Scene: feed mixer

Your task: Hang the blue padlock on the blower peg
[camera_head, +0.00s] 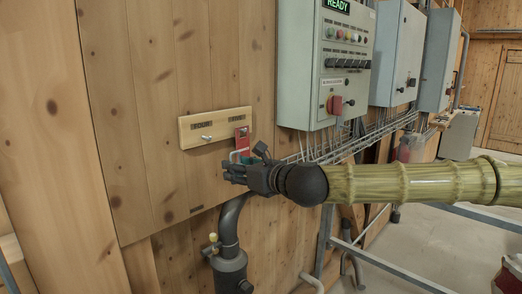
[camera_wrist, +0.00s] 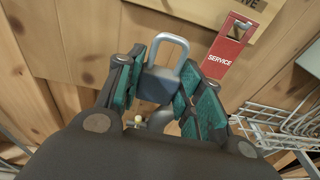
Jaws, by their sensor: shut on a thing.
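My gripper (camera_head: 240,170) is shut on the blue padlock, just in front of the wood wall and below the peg board (camera_head: 187,134). In the wrist view the padlock's dark blue body (camera_wrist: 157,86) sits between the teal finger pads, with its grey shackle (camera_wrist: 182,43) pointing up and away from my gripper. In the head view the fingers mostly hide the padlock; its pale shackle (camera_head: 233,155) shows. A bare metal peg (camera_head: 206,137) sticks out under the board's left label. The labels are too small to read surely in the head view.
A red SERVICE tag (camera_head: 242,139) hangs under the right label, close to the padlock; it also shows in the wrist view (camera_wrist: 229,48). A grey control cabinet (camera_head: 325,75) and a wire tray (camera_head: 340,150) are to the right. A grey pipe (camera_head: 230,222) stands below.

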